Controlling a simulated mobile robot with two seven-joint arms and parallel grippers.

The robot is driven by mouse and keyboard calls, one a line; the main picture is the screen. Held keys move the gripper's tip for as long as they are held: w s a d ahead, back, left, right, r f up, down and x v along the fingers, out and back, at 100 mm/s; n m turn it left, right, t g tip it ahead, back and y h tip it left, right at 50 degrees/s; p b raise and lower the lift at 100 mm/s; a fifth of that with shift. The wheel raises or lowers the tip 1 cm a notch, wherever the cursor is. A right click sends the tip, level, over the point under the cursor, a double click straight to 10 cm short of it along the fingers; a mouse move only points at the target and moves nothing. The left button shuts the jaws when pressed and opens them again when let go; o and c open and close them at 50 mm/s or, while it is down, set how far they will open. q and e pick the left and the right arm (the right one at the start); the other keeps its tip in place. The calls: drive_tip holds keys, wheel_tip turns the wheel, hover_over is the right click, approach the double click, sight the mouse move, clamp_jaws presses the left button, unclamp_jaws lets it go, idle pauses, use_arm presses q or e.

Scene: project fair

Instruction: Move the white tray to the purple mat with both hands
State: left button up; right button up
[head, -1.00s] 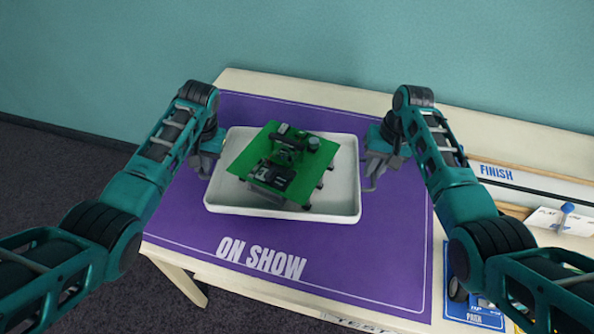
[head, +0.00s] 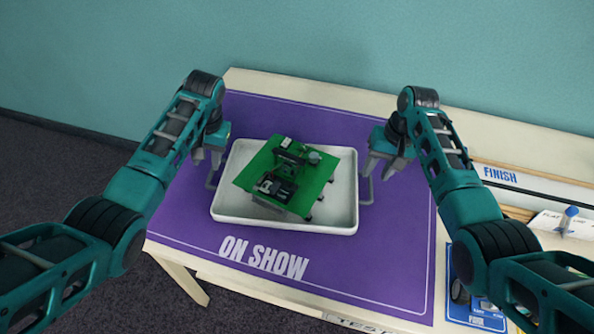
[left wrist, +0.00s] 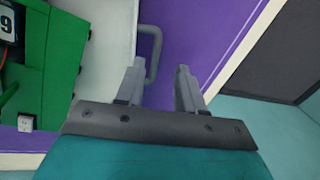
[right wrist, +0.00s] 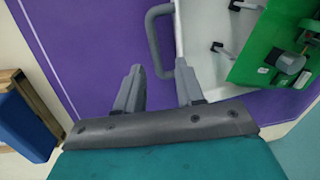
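The white tray (head: 285,220) rests on the purple mat (head: 350,270), which is printed "ON SHOW". A green board with dark parts (head: 320,180) sits in the tray. My left gripper (head: 207,165) is open and empty above the tray's left end; its grey handle (left wrist: 152,45) lies just past the fingertips in the left wrist view. My right gripper (head: 377,170) is open and empty by the right end; the grey right handle (right wrist: 155,40) shows beyond its fingertips in the right wrist view. Both handles are free of the fingers.
The cream table (head: 250,82) stands against a teal wall. To the right of the mat are a blue parking card (head: 470,315), a "FINISH" strip (head: 500,174) and a white card with a blue-tipped object (head: 570,215). The mat in front of the tray is clear.

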use_arm(q)
drive_tip(key=v, duration=1)
use_arm(e)
wheel_tip(320, 180, up, 12)
drive_tip(key=d, duration=0.2)
drive_tip(key=shift+d, duration=0.15)
drive_tip(key=shift+s+f, duration=0.1)
